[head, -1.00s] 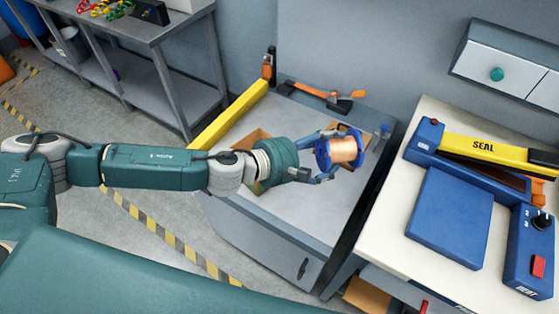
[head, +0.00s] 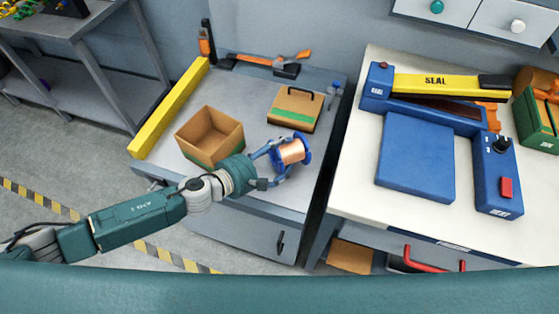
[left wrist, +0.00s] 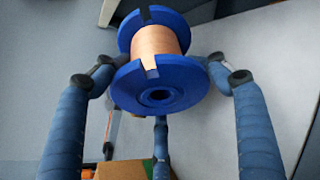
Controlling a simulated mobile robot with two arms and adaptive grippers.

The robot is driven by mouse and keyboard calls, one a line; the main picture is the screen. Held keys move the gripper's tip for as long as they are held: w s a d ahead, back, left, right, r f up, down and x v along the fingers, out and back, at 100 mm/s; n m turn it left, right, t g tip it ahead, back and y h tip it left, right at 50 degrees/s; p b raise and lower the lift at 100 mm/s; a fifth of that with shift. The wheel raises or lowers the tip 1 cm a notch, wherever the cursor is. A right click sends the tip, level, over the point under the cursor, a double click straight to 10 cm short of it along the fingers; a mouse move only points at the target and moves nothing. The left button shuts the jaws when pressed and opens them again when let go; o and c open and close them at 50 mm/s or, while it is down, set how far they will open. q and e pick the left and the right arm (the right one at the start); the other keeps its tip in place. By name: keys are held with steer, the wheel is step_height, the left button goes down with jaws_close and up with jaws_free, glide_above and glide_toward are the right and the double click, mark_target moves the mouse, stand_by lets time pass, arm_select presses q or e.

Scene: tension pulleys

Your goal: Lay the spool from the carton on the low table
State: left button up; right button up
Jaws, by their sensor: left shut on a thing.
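A blue spool wound with copper-coloured wire (head: 291,151) is held in my left gripper (head: 279,159), whose fingers are closed around it. In the left wrist view the same spool (left wrist: 158,45) sits between the blue fingers, with one flange facing the camera. The spool is over the right part of the grey low table (head: 255,103); I cannot tell its exact height above the top. The open carton (head: 210,137) stands to the left of the gripper on the same top and looks empty inside, as far as its visible part shows. My right gripper is out of view.
A tan case with a handle (head: 294,108) lies behind the spool. A yellow bar (head: 170,108) runs along the left edge, and an orange-handled tool (head: 270,64) lies at the back. A white bench (head: 350,180) with a blue sealer (head: 415,155) stands at the right.

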arm_select(q)
steer(key=shift+d+f, duration=0.1)
steer(key=shift+f, duration=1)
steer(key=shift+b, duration=0.3)
steer(key=shift+f, duration=0.2)
steer(key=o, duration=2.1)
steer(key=shift+c, duration=0.2)
steer(key=shift+r, duration=0.2)
steer(key=b+v, duration=0.1)
steer(key=v, duration=1)
steer(key=shift+s+a+f, duration=0.1)
steer(key=shift+s+a, duration=0.3)
